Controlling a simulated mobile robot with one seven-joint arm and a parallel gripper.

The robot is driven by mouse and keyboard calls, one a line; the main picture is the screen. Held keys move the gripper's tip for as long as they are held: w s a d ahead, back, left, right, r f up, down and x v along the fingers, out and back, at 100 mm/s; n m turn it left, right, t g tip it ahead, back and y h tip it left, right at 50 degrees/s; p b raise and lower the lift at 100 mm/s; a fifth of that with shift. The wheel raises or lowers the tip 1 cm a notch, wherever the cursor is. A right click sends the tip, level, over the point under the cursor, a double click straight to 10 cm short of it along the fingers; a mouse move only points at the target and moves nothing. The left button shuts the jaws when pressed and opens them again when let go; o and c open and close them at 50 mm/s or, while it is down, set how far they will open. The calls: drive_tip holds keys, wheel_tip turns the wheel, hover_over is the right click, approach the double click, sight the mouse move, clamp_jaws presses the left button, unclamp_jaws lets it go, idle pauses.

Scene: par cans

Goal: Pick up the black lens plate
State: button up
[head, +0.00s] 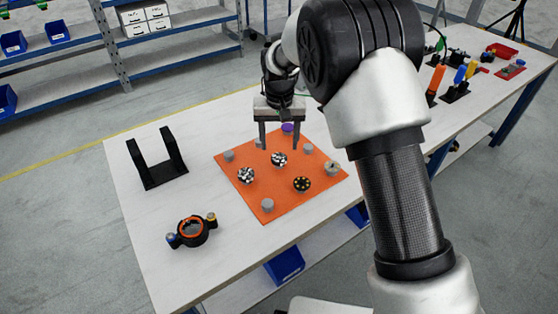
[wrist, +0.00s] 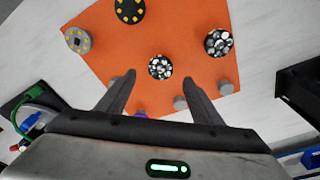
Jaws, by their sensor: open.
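Two round plates with clear lens domes on a black base lie on the orange mat (head: 243,199). One lens plate (head: 279,159) is near the mat's middle; in the wrist view (wrist: 160,67) it appears between and just beyond my fingertips. The other lens plate (head: 246,175) is left of it, and at upper right in the wrist view (wrist: 219,42). A black plate with yellow dots (head: 302,184) lies nearer the mat's front; the wrist view cuts it off (wrist: 128,8). I cannot tell which is the task's one. My gripper (head: 279,147) is open, empty, above the mat.
A grey plate with yellow dots (head: 332,168), several grey pegs (head: 267,205) and a purple piece (head: 287,127) share the mat. A black U-shaped stand (head: 158,170) and a black ring fixture (head: 191,231) stand at left. Coloured tools (head: 436,82) are at the table's far right.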

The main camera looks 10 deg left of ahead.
sight(279, 158)
drive_tip(key=f, duration=0.2)
drive_tip(key=f+b, duration=0.1)
drive_tip(key=f, duration=0.2)
drive_tip(key=shift+w+a+f, duration=0.1)
drive_tip(key=shift+w+f, duration=0.1)
drive_tip(key=shift+f, duration=0.1)
drive_tip(key=shift+c, duration=0.3)
drive_tip(key=c, duration=1.1)
